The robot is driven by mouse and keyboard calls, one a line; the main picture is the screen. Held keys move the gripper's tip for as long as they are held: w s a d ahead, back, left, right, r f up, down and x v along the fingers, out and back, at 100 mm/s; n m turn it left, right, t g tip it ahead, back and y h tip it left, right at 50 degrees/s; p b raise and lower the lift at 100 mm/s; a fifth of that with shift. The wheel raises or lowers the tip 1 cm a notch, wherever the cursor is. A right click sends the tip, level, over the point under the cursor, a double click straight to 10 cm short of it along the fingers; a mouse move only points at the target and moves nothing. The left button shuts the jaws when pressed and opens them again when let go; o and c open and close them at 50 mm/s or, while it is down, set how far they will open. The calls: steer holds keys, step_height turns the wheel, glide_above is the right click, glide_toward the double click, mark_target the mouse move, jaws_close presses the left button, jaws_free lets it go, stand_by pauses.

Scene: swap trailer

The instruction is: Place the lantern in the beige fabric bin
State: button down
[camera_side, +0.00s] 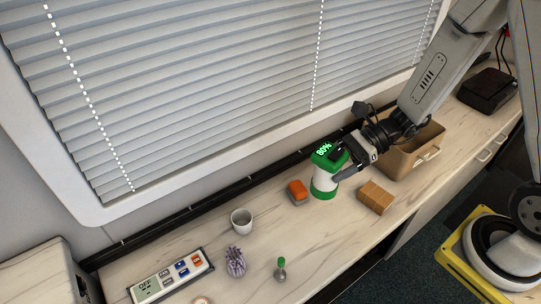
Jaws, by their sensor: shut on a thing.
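A green and white lantern (326,182) with a lit "80%" display on its top stands upright near the back of the counter. My gripper (342,163) is shut on the lantern's upper part, coming from the right. I cannot tell whether the lantern's base touches the counter. The beige fabric bin (420,160) stands to the right, behind my wrist. My arm hides part of its left side and opening.
A brown box (375,197) lies just right of the lantern, and an orange-topped block (297,191) is just left. A white cup (241,221), purple object (235,262), green-topped bottle (281,268) and switch panel (171,275) stand further left. A black box (488,90) is at far right.

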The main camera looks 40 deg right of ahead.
steer(key=s+d+f+n+g+h, duration=0.2)
steer(key=d+f+n+g+h, duration=0.2)
steer(key=d+n+g+h, duration=0.55)
steer(key=s+d+f+n+g+h, duration=0.3)
steer(key=d+n+g, duration=0.4)
steer(key=d+n, duration=0.65)
steer(key=w+d+r+n+t+h, duration=0.2)
steer(key=w+d+n+h, duration=0.15)
steer(key=d, duration=0.55)
steer(key=w+d+r+n+t+h, duration=0.3)
steer(key=d+h, duration=0.2)
steer(key=d, duration=0.5)
steer(key=w+d+r+n+t+h, duration=0.2)
steer(key=w+d+n+h, duration=0.15)
steer(key=d, duration=0.55)
step_height(320, 180, down, 11)
steer(key=shift+s+h, duration=0.1)
steer(key=shift+h, duration=0.15)
steer(key=shift+f, duration=2.8)
